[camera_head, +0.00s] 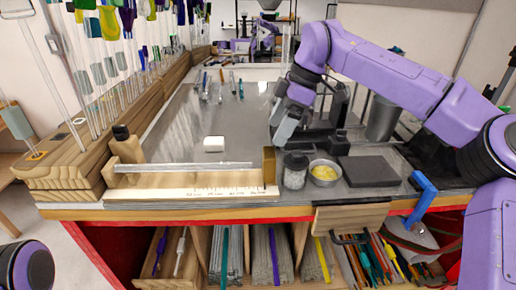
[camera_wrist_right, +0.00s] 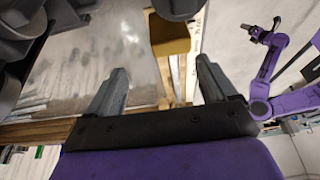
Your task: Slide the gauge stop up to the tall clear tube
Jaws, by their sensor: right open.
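The gauge stop (camera_head: 269,165), a brass-coloured upright block, stands at the right end of the wooden gauge (camera_head: 190,193) with its printed scale. A clear glass tube (camera_head: 183,167) lies along the gauge, its right end a small gap left of the stop. Whether this is the tall clear tube I cannot tell. My right gripper (camera_head: 284,124) is above and behind the stop, open and empty. In the right wrist view the stop (camera_wrist_right: 170,36) shows beyond the two parted fingers (camera_wrist_right: 162,70), between their lines and apart from them. My left gripper is out of view.
A glass jar (camera_head: 295,171), a bowl of yellow bits (camera_head: 324,173) and a dark pad (camera_head: 369,171) sit right of the stop. A white block (camera_head: 214,144) lies behind the gauge. A wooden rack (camera_head: 70,168) of upright glass rods lines the left side.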

